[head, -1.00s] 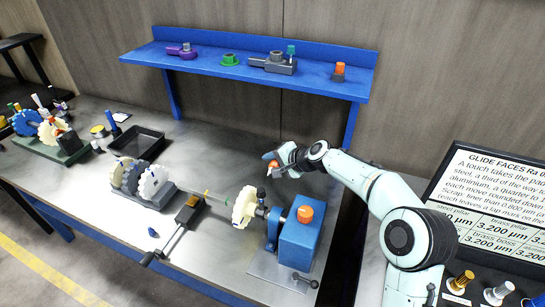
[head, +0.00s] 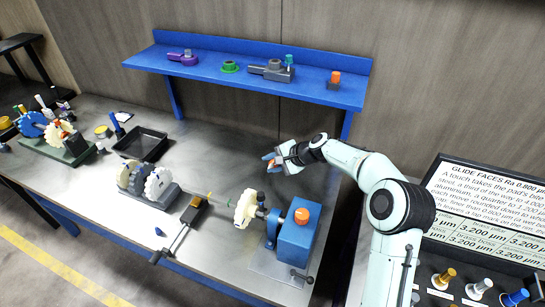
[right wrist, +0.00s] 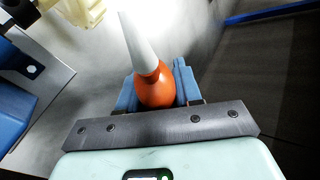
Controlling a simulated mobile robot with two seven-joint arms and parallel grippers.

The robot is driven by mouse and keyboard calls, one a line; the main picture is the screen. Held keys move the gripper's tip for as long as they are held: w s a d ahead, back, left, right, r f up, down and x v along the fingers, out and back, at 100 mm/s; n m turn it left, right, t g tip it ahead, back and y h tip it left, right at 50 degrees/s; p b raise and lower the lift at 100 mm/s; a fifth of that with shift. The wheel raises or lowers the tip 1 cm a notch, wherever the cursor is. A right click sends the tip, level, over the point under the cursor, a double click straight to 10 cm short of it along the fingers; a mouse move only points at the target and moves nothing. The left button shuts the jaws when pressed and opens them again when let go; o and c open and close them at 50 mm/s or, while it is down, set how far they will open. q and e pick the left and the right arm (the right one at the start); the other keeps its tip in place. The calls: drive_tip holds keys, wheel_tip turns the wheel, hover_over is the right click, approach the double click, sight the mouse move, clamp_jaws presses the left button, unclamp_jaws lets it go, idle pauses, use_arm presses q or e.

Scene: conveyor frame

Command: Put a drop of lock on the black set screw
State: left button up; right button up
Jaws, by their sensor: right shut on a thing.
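My right gripper (head: 271,163) is shut on an orange bottle (right wrist: 155,90) with a long white nozzle (right wrist: 137,42), held in the air above the bench, beyond the cream gear. In the right wrist view the bottle sits between the blue fingers, its nozzle pointing away from the gripper. The cream gear (head: 244,209) is mounted beside the blue block (head: 298,238) with the orange knob, with a dark hub part between them. Part of the cream gear shows at the top left of the right wrist view (right wrist: 80,10). I cannot make out the black set screw. My left gripper is out of view.
A blue shelf (head: 245,80) with several parts stands behind the bench. A black tray (head: 142,144), a grey stand with gears (head: 170,192) and a long-handled tool (head: 180,232) lie to the left. The bench behind the cream gear is mostly clear.

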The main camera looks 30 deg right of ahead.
drive_tip(key=shift+w+r+m+g+y+p, duration=0.1)
drive_tip(key=shift+r+m+g+y+p, duration=0.5)
drive_tip(key=shift+m+g+y+p, duration=0.15)
drive_tip(key=m+g+y, duration=0.1)
drive_tip(key=r+m+g+y, duration=0.1)
drive_tip(key=y, duration=0.1)
drive_tip(key=shift+s+r, duration=0.1)
drive_tip(key=shift+s, duration=0.2)
drive_tip(key=shift+w+r+m+g+y, duration=0.15)
drive_tip(key=shift+r+m+g+y, duration=0.2)
drive_tip(key=shift+m+y, duration=0.25)
drive_tip(key=shift+w+r+m+g+y, duration=0.1)
drive_tip(key=shift+r+m+g+y, duration=0.15)
drive_tip(key=shift+m+y, duration=0.25)
drive_tip(key=shift+s+r+y, duration=0.15)
drive_tip(key=shift+r+y, duration=0.05)
drive_tip(key=shift+y, duration=0.05)
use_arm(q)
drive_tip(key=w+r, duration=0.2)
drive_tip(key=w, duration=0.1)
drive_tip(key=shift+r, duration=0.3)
